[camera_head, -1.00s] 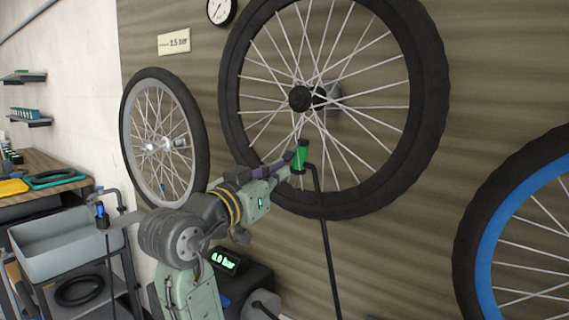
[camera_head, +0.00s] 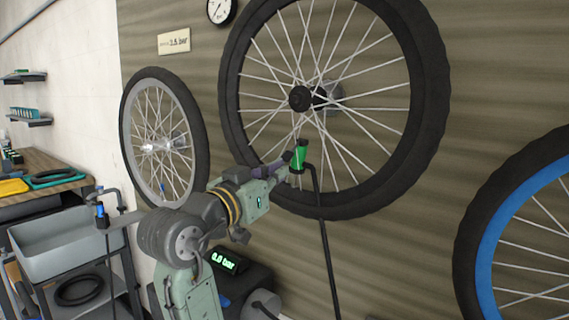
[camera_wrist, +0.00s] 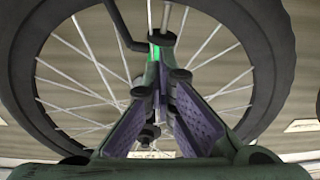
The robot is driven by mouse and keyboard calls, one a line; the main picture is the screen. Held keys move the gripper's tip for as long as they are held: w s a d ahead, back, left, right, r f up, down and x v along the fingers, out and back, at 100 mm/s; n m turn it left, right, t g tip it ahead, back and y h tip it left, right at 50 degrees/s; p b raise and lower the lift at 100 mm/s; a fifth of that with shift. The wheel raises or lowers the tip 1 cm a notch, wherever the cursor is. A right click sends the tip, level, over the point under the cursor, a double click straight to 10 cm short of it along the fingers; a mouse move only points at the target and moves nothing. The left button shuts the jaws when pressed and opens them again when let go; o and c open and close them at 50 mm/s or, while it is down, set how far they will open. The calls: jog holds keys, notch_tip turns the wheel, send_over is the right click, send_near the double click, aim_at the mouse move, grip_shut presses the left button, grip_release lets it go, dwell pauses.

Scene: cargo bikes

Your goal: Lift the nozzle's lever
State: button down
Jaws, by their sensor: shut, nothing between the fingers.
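The green-and-black nozzle (camera_head: 300,156) sits at the lower inside edge of the large wheel's rim, with a black hose hanging from it. Its green part also shows in the wrist view (camera_wrist: 154,52), just beyond the fingertips. My gripper (camera_head: 289,162) is at the nozzle's left side, close to it, with purple-padded fingers. In the wrist view, the gripper (camera_wrist: 160,84) has its tips near each other and nothing held between them. I cannot tell whether the tips touch the nozzle. The lever cannot be clearly told from the nozzle's dark parts.
The large wheel (camera_head: 434,112) is mounted on the wall, its spokes behind the nozzle. A smaller wheel (camera_head: 198,150) hangs left and a blue-rimmed wheel (camera_head: 484,235) right. A pump display (camera_head: 229,261) reads 0.0 bar below. A grey sink (camera_head: 62,250) stands lower left.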

aim_at(293, 153)
jog(key=shift+w+d+r+m+h, duration=0.15)
jog(key=shift+d+r, duration=0.1)
jog(key=shift+d, duration=0.35)
jog(key=shift+s+d+r+m+h, duration=0.1)
jog(key=shift+d+r+m+h, duration=0.1)
jog(key=shift+d, duration=0.35)
jog(key=shift+w+d+r+g+p, duration=0.2)
jog(key=shift+w+d+p, duration=0.15)
jog(key=shift+d, duration=0.2)
jog(key=shift+w+d+r+g+p, duration=0.1)
jog(key=shift+w+d+r+p, duration=0.15)
jog(key=shift+d, duration=0.25)
jog(key=shift+s+a+r, duration=0.25)
jog(key=shift+a+r, duration=0.1)
jog(key=shift+a, duration=0.15)
jog(key=shift+a+r, duration=0.25)
jog(key=shift+r, duration=2.15)
jog(key=v, duration=0.9)
jog(key=shift+s+b, duration=0.15)
jog(key=shift+b, duration=0.3)
